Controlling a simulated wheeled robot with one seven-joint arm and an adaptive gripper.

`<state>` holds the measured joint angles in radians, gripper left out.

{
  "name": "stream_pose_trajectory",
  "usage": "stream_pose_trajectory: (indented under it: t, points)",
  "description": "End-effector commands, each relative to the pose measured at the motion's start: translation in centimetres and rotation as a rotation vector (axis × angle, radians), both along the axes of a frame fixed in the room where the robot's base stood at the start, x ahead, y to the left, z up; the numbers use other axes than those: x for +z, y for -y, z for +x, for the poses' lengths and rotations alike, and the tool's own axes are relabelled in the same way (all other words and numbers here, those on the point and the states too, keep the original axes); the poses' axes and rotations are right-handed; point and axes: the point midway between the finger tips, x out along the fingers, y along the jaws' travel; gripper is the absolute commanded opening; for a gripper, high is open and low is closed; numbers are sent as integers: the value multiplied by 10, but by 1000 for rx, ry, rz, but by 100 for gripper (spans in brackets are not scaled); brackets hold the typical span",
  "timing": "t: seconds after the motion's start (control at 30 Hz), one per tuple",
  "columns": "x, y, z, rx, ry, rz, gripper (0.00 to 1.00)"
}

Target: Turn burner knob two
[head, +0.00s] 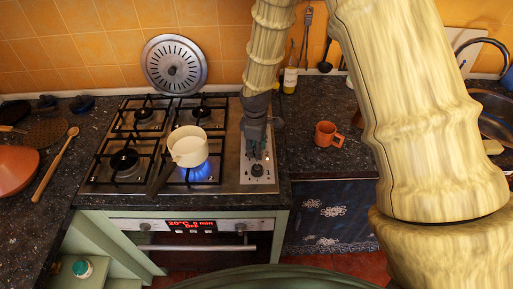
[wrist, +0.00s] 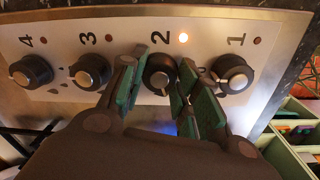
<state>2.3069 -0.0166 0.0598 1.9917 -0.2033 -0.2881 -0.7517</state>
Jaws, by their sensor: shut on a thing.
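Burner knob two (wrist: 160,72) is a dark round knob with a metallic cap, under the printed "2" on the silver control panel (wrist: 70,48). My gripper (wrist: 161,80) has its green-padded fingers on either side of this knob and is shut on it. Knob one (wrist: 232,74) is close to the right finger, and knob three (wrist: 90,72) is close to the left finger. Knob four (wrist: 30,71) is at the far left. In the head view my gripper (head: 255,150) is over the panel and hides some knobs.
A cream saucepan (head: 188,146) stands on the front right burner, over a blue flame (head: 201,171). An orange mug (head: 327,134) stands on the dark counter to the right. A wooden spoon (head: 56,163) and a terracotta lid (head: 17,172) lie on the left counter.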

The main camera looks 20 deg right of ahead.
Motion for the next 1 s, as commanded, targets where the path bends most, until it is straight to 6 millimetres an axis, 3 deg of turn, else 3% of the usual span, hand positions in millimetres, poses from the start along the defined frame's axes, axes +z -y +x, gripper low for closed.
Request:
stream_pose_trajectory:
  t: [1.0]
  points:
    - [0, 0, 2, -963, 1, 1, 8]
